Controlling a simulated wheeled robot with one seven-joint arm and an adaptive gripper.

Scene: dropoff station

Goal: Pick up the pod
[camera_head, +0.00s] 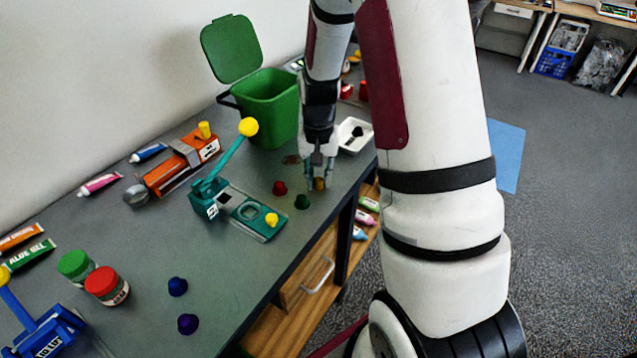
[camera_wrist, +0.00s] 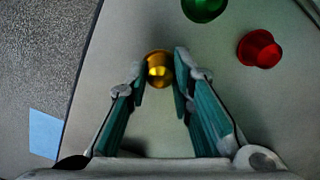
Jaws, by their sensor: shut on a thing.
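My gripper (camera_head: 319,178) points down over the right part of the grey table. In the wrist view my gripper (camera_wrist: 160,75) has its teal fingers closed on a gold pod (camera_wrist: 158,68), one finger on each side. In the head view the gold pod (camera_head: 320,184) is partly hidden between the fingers. A green pod (camera_head: 302,202) and a red pod (camera_head: 280,188) stand close by to the left. The wrist view also shows the green pod (camera_wrist: 203,8), cut by the top edge, and the red pod (camera_wrist: 259,49). Whether the gold pod touches the table cannot be told.
A green bin (camera_head: 268,105) with its lid up stands behind. A white tray (camera_head: 354,135) is right of the gripper. A teal lever press (camera_head: 222,195) stands left. The table's right edge is close to the gripper.

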